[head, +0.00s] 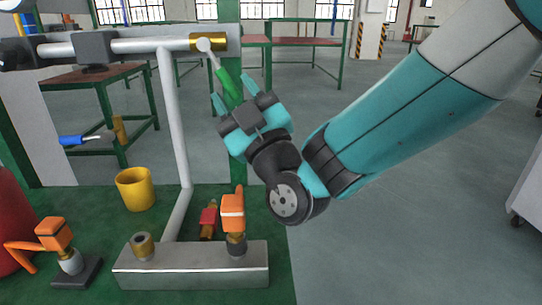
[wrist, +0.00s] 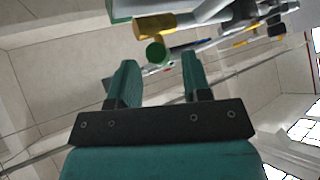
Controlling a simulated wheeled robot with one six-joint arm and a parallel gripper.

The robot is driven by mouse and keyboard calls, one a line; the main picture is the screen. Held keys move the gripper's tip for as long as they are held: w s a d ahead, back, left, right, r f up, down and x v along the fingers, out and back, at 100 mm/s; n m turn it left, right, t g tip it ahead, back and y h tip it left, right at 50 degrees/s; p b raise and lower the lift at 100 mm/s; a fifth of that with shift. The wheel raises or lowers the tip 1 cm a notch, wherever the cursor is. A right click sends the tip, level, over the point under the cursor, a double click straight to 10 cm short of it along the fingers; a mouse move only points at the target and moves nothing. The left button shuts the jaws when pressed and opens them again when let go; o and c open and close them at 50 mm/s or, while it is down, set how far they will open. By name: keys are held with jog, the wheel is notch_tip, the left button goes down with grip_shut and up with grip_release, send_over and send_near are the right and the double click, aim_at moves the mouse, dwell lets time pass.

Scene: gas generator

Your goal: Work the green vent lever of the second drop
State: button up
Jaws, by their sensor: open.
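The green vent lever (head: 229,86) hangs slanting down to the right from a pale joint at the brass fitting (head: 209,41) on the right end of the horizontal pipe. My gripper (head: 234,92) is open near its lower end, with one finger on each side in the head view. In the wrist view the round green lever end (wrist: 156,52) lies between the lines of my two fingers (wrist: 157,62), around their tips and a little nearer the left one. The brass fitting (wrist: 154,27) is above it. I cannot tell whether a finger touches the lever.
A vertical grey pipe (head: 175,120) rises left of my gripper from a metal block (head: 195,265). A blue-handled lever (head: 85,139) is at left. An orange-handled valve (head: 233,212) stands on the block below. A yellow cup (head: 135,189) sits on the green surface. Open floor lies to the right.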

jog(key=b+v, duration=0.2)
jog(key=v, duration=1.2)
jog(key=shift+w+d+f, duration=0.1)
jog(key=shift+c, duration=0.2)
